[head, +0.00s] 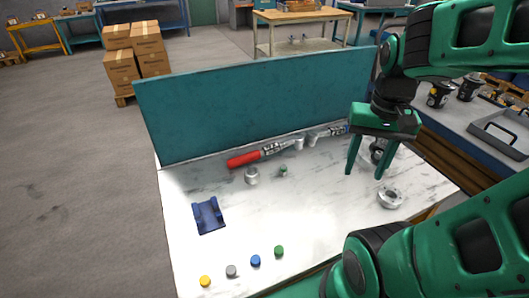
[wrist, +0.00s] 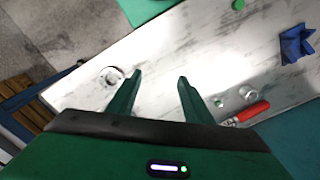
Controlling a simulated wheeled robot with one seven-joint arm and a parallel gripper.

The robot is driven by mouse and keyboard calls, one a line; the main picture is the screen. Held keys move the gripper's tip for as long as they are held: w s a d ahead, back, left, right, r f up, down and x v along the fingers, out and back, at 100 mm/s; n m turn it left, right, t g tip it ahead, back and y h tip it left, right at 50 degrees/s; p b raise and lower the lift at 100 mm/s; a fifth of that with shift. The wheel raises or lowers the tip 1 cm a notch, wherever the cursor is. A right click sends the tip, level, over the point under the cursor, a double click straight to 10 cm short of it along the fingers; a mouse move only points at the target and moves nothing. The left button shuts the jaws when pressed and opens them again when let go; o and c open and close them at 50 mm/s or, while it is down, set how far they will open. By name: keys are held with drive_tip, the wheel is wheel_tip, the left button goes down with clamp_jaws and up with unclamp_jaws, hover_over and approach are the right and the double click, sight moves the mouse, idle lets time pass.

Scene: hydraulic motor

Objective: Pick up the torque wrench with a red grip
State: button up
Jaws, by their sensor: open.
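The torque wrench with a red grip (head: 243,160) lies on the white table near the teal back panel in the head view. Its dark and silver shaft points right. In the wrist view its red grip (wrist: 252,112) shows at the lower right, and the rest is hidden behind my gripper. My gripper (head: 363,174) is open and empty above the right part of the table, to the right of the red grip and apart from it. Its two fingers (wrist: 158,78) show in the wrist view.
The white table (head: 315,215) also holds a blue cradle (head: 208,215), metal rings (head: 390,198), a small cylinder (head: 251,176) and several coloured caps (head: 255,260) in front. The teal panel (head: 255,100) stands along the back edge. The table's middle is clear.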

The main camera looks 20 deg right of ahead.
drive_tip(key=w+a+m+y, duration=0.1)
drive_tip(key=w+a+m, duration=0.15)
drive_tip(key=w, duration=0.55)
drive_tip(key=w+a+m, duration=0.2)
drive_tip(key=w+m, duration=0.1)
drive_tip(key=w, duration=0.6)
drive_tip(key=m+y, duration=0.3)
drive_tip(key=m, duration=0.2)
approach(254, 152)
drive_tip(key=shift+r, duration=0.3)
drive_tip(key=shift+w+a+f, duration=0.1)
drive_tip(key=shift+a+f, duration=0.05)
drive_tip(key=shift+f, duration=0.15)
drive_tip(key=x, duration=0.4)
drive_tip(key=shift+a+f, duration=0.1)
drive_tip(key=shift+f, duration=0.05)
drive_tip(key=shift+x, duration=2.9)
clamp_jaws()
